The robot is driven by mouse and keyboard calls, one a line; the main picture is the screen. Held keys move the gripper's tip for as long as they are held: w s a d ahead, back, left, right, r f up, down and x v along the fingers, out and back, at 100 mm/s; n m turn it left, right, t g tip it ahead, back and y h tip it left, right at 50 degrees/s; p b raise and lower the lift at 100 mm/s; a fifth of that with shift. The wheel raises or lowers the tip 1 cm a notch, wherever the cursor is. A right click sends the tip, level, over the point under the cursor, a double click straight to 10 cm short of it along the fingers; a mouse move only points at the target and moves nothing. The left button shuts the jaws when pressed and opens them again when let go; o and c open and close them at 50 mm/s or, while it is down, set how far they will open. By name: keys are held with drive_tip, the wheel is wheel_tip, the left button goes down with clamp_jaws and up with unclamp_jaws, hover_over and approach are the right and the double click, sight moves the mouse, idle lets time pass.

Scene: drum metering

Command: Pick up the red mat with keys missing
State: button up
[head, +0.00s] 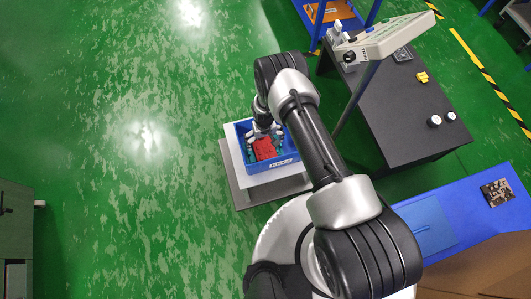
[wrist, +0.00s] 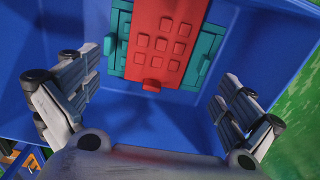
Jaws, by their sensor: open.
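The red mat (wrist: 165,10) lies on top of a teal mat (wrist: 120,35) inside a blue bin (wrist: 60,30). Raised square keys stand in rows on the red mat, and a small tab sticks out at its near edge. One upper-left spot in the key grid looks bare, but the far part is cut off by the frame. My gripper (wrist: 158,95) is open, its fingers apart on either side of the mats' near end, holding nothing. In the head view my gripper (head: 262,130) is over the bin (head: 277,166), partly covering the red mat (head: 264,149).
The bin stands on a white stand with a grey base (head: 240,193); its walls surround the mats closely. A dark table (head: 400,110) with a scale-like device (head: 385,37) is to the right. A blue bench (head: 470,205) is at lower right.

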sight(266, 151)
drive_tip(key=shift+f, duration=0.85)
drive_tip(key=f, duration=0.1)
drive_tip(key=s+f+b, duration=0.1)
drive_tip(key=f, duration=0.1)
drive_tip(key=f+b, duration=0.1)
drive_tip(key=shift+s+d+f, duration=0.15)
drive_tip(key=shift+d+f, duration=0.1)
drive_tip(key=shift+f, duration=0.4)
drive_tip(key=shift+r, duration=0.1)
drive_tip(key=shift+c, duration=0.2)
drive_tip(key=c, duration=1.6)
